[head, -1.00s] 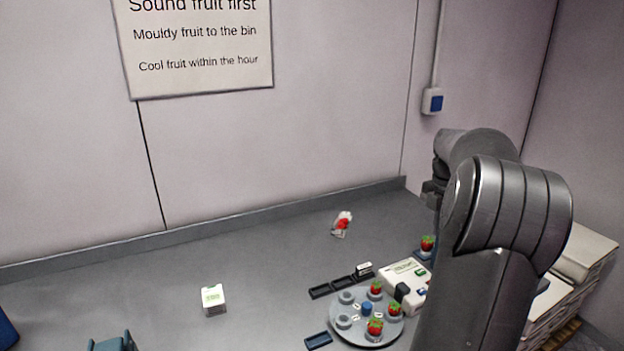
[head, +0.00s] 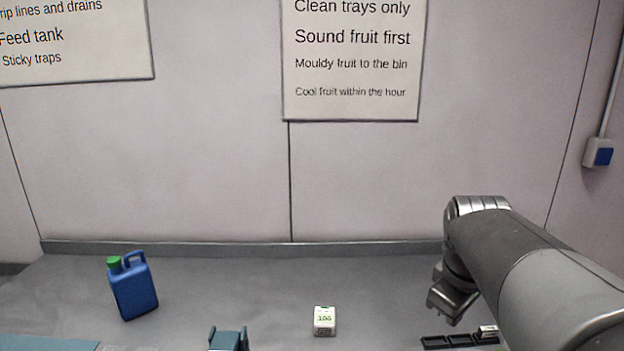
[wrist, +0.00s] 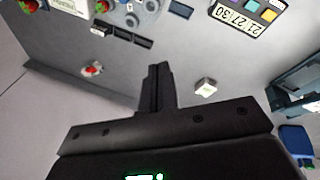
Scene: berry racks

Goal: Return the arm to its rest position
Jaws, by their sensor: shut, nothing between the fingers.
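My arm enters the head view from the lower right and bends down at its end over the right part of the bench. In the wrist view my gripper (wrist: 158,68) shows as two dark fingers pressed together, with nothing between them. The fingers are above the grey bench and touch nothing that I can see. In the head view the fingertips cannot be made out clearly.
A blue jug (head: 134,288) with a green cap stands on the bench at left. A small white box (head: 324,321) stands near the middle. Dark trays (head: 450,341) lie below my arm.

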